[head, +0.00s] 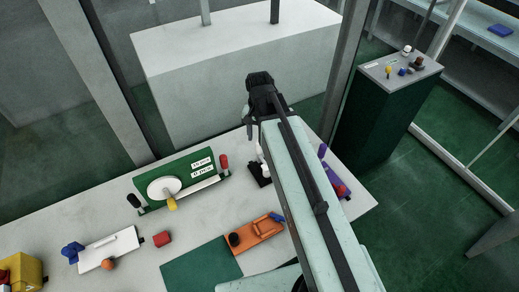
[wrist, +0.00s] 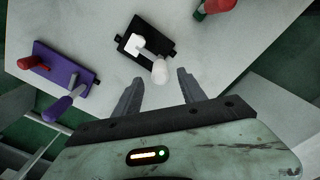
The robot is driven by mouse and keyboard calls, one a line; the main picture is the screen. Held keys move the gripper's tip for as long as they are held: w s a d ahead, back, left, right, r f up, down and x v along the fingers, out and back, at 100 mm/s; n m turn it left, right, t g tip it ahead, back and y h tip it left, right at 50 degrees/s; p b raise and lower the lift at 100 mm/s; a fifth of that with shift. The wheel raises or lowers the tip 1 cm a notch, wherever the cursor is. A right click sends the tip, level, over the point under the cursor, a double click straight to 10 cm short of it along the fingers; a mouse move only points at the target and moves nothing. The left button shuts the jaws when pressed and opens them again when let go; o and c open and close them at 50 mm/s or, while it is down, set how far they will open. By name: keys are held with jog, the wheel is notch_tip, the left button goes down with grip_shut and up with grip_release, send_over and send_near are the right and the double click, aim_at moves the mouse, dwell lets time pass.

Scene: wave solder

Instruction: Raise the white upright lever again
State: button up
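The white lever (wrist: 160,70) shows in the wrist view on a small black base (wrist: 131,47), with a white block at its other end. Its rounded tip points toward me. In the head view the white lever (head: 260,151) stands over the black base (head: 259,175), partly hidden by my arm. My gripper (wrist: 160,77) is open, with its two dark fingers apart. The lever's tip appears between the fingertips or just beyond them, and neither finger visibly touches it. In the head view my gripper (head: 250,131) is just above and left of the lever.
A purple base (wrist: 62,70) with a red part and a purple handle lies left in the wrist view. A green panel (head: 180,182) with red, black and yellow handles stands left of the lever in the head view. An orange fixture (head: 256,234) is nearer.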

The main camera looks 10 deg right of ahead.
aim_at(259, 149)
jog(key=shift+m, duration=0.3)
notch_tip(259, 149, down, 8)
jog(key=b, duration=0.8)
jog(key=shift+r, duration=0.1)
grip_shut()
dwell(0.7)
